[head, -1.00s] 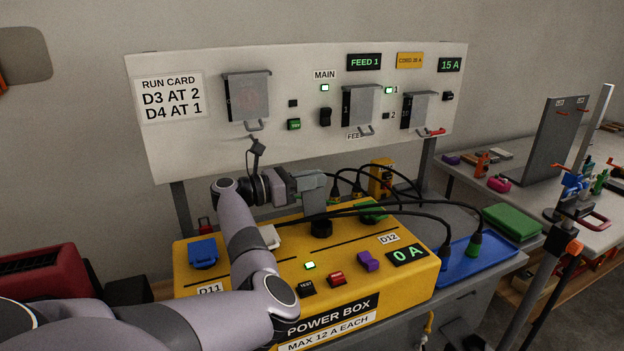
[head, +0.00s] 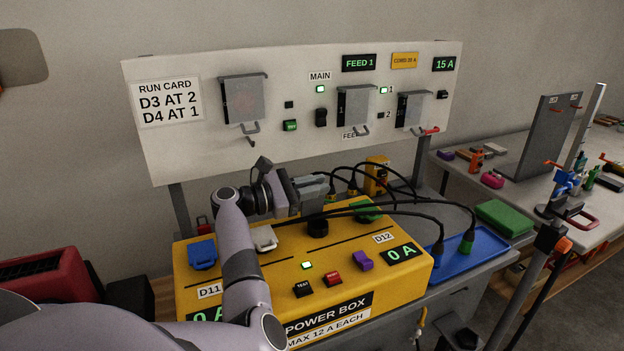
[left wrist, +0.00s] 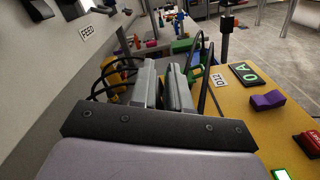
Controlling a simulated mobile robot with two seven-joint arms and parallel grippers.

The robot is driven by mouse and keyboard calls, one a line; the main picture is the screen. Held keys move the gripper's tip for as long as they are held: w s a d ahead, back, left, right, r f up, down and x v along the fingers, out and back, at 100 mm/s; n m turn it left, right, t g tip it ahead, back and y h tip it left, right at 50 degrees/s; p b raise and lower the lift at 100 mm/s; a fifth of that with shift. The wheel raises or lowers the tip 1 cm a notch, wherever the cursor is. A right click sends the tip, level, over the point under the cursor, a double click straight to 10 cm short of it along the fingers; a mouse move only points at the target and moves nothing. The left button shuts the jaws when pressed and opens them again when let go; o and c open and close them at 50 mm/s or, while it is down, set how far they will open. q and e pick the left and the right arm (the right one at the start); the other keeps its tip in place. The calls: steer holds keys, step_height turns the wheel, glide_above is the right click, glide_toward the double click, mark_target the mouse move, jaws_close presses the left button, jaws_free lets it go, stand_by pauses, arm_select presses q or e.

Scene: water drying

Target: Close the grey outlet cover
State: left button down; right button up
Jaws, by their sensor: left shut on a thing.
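On the yellow power box (head: 350,285), a black round outlet (head: 317,228) stands uncovered in the middle. My left gripper (head: 322,183) is just above and behind it, shut on a grey piece that looks like the raised grey outlet cover. The cover is mostly hidden behind the fingers. In the left wrist view the two grey fingers (left wrist: 165,85) are close together with a thin dark gap, and what lies between them is hard to see. My right gripper is not in view.
Blue (head: 203,253), whitish (head: 264,238) and green (head: 367,212) covers are also on the box. Black cables (head: 400,213) arch just right of the gripper to a blue tray (head: 468,257). The upright white panel (head: 290,145) stands behind.

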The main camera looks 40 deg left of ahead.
arm_select(q)
steer(key=shift+s+d+m, duration=0.3)
steer(key=shift+d+m, duration=0.1)
steer(key=shift+m, duration=0.5)
steer(key=c, duration=1.2)
jaws_free()
steer(key=shift+c, duration=0.2)
steer(key=v, duration=0.7)
steer(key=shift+b, duration=0.4)
steer(key=shift+s, duration=0.1)
